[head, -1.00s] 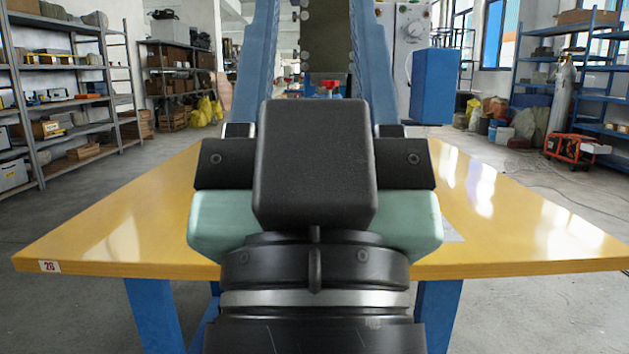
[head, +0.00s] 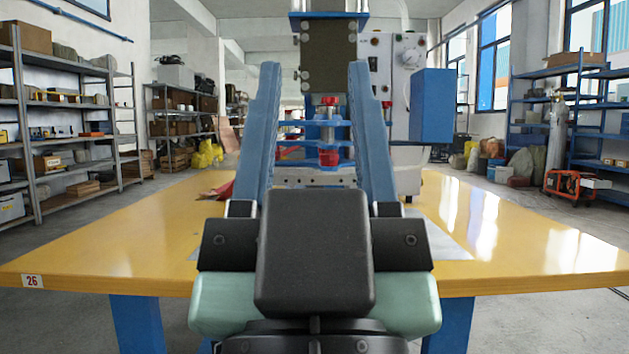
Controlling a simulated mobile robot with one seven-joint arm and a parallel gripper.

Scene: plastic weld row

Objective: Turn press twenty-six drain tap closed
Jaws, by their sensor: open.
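A press (head: 328,72) stands at the back of the yellow table (head: 120,245), with a grey plate between bolts. A small red-topped knob (head: 329,100) sits on its blue frame, and a second red part (head: 328,157) lies lower, on the same line. I cannot tell for sure which of them is the drain tap, or how it is turned. My gripper (head: 312,75) is open and empty. Its two long blue fingers stand either side of these red parts in the picture, apart from them. My wrist hides the table's middle.
A number tag reading 26 (head: 33,281) is on the table's front left edge. A grey control cabinet with a dial (head: 411,58) and a blue box (head: 432,105) stand right of the press. A red cloth-like thing (head: 217,190) lies left. Both table sides look mostly clear.

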